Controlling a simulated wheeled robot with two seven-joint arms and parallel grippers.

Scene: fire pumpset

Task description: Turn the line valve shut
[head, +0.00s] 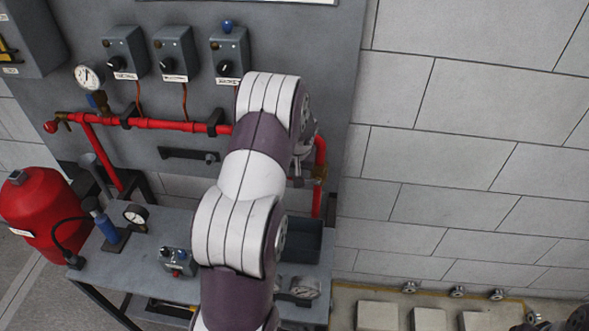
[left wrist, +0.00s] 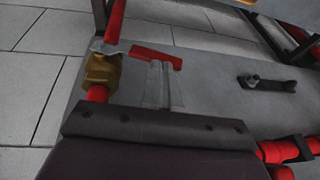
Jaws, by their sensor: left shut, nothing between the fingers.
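The line valve (left wrist: 103,70) is a brass body on a vertical red pipe, at the left of the left wrist view. Its red lever (left wrist: 157,57) points away to the right, across the line of the pipe. My left gripper (left wrist: 164,66) is shut and empty, its grey fingertips at the lever; I cannot tell whether they touch it. In the head view my left arm hides most of this spot. A bit of the brass valve (head: 319,172) shows to the right of my left gripper (head: 302,178).
A red horizontal pipe (head: 165,124) runs along the grey panel (head: 70,60), with a gauge (head: 88,77) and switch boxes (head: 174,54) above. The bench (head: 135,255) holds a dark bin (head: 303,240) and small instruments. A red tank (head: 42,215) stands left. The wall (head: 480,100) at right is bare.

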